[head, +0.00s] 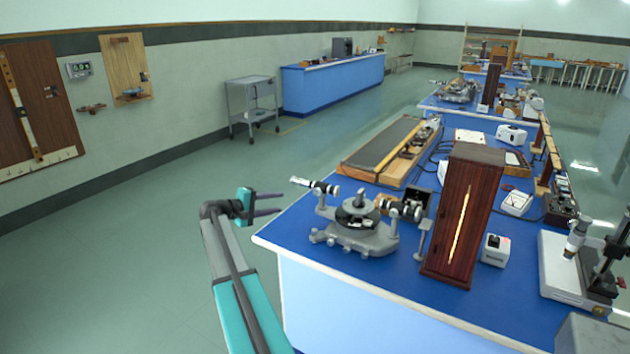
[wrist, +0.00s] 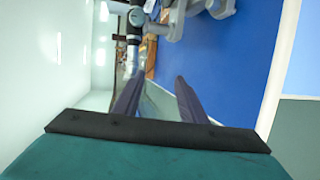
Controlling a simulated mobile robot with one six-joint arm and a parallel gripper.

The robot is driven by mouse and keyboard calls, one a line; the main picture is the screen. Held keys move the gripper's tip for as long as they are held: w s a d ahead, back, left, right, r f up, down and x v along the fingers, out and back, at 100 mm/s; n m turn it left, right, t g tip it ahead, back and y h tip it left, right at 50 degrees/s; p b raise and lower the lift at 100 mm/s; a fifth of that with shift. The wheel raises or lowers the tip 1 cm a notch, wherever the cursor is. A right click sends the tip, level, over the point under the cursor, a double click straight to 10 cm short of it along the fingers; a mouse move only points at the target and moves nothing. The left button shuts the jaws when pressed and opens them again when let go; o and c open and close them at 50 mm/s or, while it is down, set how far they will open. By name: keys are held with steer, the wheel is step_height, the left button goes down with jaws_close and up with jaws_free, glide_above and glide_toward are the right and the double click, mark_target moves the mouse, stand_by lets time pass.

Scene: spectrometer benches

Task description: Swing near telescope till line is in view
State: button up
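The near spectrometer (head: 357,225) stands on the front of the blue bench, a grey base with a round central table. Its near telescope (head: 315,186), a dark and silver tube, points out to the left. A second tube (head: 400,209) points right toward a tall dark wooden box with a glowing vertical slit (head: 459,227). My gripper (head: 282,202) is open and empty, left of the telescope and apart from it. In the wrist view the telescope (wrist: 135,28) shows beyond my gripper (wrist: 158,86). No eyepiece view of a line shows.
The blue bench top (head: 300,232) is clear at its near left corner. A long wooden-framed board (head: 383,148) lies behind the spectrometer. A small white box (head: 495,250) and a microscope (head: 577,240) stand to the right. The floor on the left is free.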

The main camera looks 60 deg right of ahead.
steer(key=s+d+r+g+h, duration=0.1)
steer(key=d+r, duration=0.3)
steer(key=shift+s+d+r, duration=0.2)
steer(key=shift+s+r, duration=0.05)
steer(key=shift+s, duration=0.05)
steer(key=p+x, duration=0.3)
steer(key=x, duration=1)
steer(key=shift+d+p, duration=0.4)
steer(key=shift+s, duration=0.15)
steer(key=shift+c, duration=0.4)
jaws_close()
